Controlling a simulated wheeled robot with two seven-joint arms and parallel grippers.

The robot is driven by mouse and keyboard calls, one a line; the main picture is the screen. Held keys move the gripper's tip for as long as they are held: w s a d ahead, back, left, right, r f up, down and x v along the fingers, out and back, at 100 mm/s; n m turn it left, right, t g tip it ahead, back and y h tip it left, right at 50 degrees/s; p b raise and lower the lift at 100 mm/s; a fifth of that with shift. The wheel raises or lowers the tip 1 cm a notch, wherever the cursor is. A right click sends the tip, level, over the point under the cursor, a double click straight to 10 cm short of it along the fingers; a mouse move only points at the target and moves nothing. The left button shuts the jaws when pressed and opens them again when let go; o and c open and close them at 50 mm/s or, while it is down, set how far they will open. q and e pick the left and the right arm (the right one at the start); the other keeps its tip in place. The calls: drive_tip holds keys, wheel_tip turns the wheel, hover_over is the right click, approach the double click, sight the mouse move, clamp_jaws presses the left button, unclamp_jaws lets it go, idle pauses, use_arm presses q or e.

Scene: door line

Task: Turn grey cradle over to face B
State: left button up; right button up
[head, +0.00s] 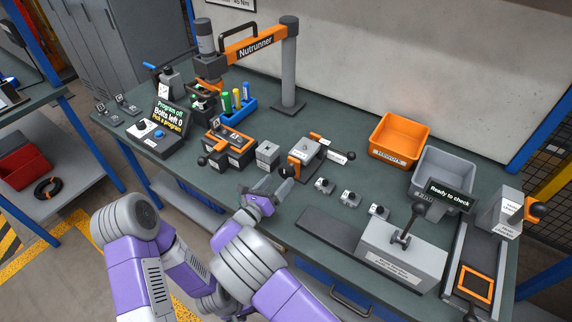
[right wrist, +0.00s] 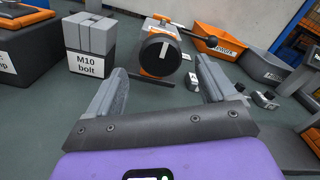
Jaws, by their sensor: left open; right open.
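The grey cradle (head: 308,153) stands on the bench mid-picture in the head view, a grey block with orange end parts and a dark knob; the label on top is too small to read. In the right wrist view its round dark knob (right wrist: 157,53) and orange ring face me, just beyond the fingertips. My right gripper (head: 274,186) is open and empty in front of the cradle, near the bench's front edge; its two grey fingers also show in the right wrist view (right wrist: 157,80), apart from the cradle. My left gripper is hidden low in the head view behind my right arm.
An M10 bolt box (head: 267,155) stands close left of the cradle. A black and orange fixture (head: 229,143) is farther left. Several small blocks (head: 324,186) lie to the right. An orange bin (head: 398,139) and grey bin (head: 440,176) stand behind right.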

sight(285, 175)
drive_tip(key=x, duration=0.4)
drive_tip(key=shift+d, duration=0.1)
drive_tip(key=shift+x, duration=0.8)
drive_tip(key=c, duration=1)
drive_tip(key=shift+b, duration=0.35)
drive_tip(key=shift+f+n+b, duration=0.15)
drive_tip(key=shift+n+b, duration=0.65)
drive_tip(key=shift+n, duration=0.1)
drive_tip(key=shift+n+b, duration=0.4)
drive_tip(key=shift+n, duration=0.4)
drive_tip(key=shift+n+b, duration=0.5)
drive_tip(key=shift+n, duration=1.2)
